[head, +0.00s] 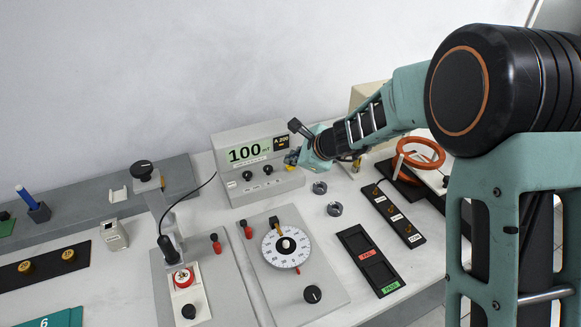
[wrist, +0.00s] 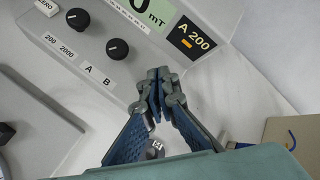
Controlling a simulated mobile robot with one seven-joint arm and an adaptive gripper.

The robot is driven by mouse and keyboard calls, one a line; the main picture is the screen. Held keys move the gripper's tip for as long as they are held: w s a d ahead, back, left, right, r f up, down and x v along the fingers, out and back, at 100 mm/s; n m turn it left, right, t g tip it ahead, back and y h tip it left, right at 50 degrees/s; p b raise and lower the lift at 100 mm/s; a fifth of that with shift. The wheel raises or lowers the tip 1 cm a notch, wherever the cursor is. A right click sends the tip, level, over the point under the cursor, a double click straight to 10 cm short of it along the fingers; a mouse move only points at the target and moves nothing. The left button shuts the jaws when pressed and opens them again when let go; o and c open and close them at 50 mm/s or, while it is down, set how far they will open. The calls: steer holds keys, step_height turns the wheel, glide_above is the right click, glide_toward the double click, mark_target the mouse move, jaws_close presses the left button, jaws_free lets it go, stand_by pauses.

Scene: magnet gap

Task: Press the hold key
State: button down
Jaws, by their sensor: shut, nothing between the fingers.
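The meter (head: 232,177) stands at the back of the bench, its display (head: 249,153) reading 100 mT. In the wrist view its sloped front panel (wrist: 150,62) carries two black knobs and a small side display reading A 200 (wrist: 197,33). My gripper (head: 291,158) is at the lower right of the meter's panel. It is shut and empty, fingertips together in the wrist view (wrist: 158,78). A small yellow spot (head: 291,167) shows by the fingertips; I cannot tell if it is the hold key. No key marked hold is readable; the fingers cover part of the panel.
A dial plate (head: 286,247) and a probe stand (head: 160,205) are in front of the meter. Two small grey rings (head: 320,187) lie right of it. A black strip with labels (head: 395,215), a fail/pass tray (head: 357,238) and an orange coil (head: 418,153) are further right.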

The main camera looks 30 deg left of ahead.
mark_target(292, 168)
steer(key=shift+f+b, duration=0.5)
steer(key=shift+b, duration=0.05)
stand_by(0.4)
steer(key=shift+r, duration=0.15)
stand_by(0.3)
steer(key=shift+r+p, duration=0.75)
step_height(292, 168, up, 5)
steer(key=p, duration=0.4)
stand_by(0.6)
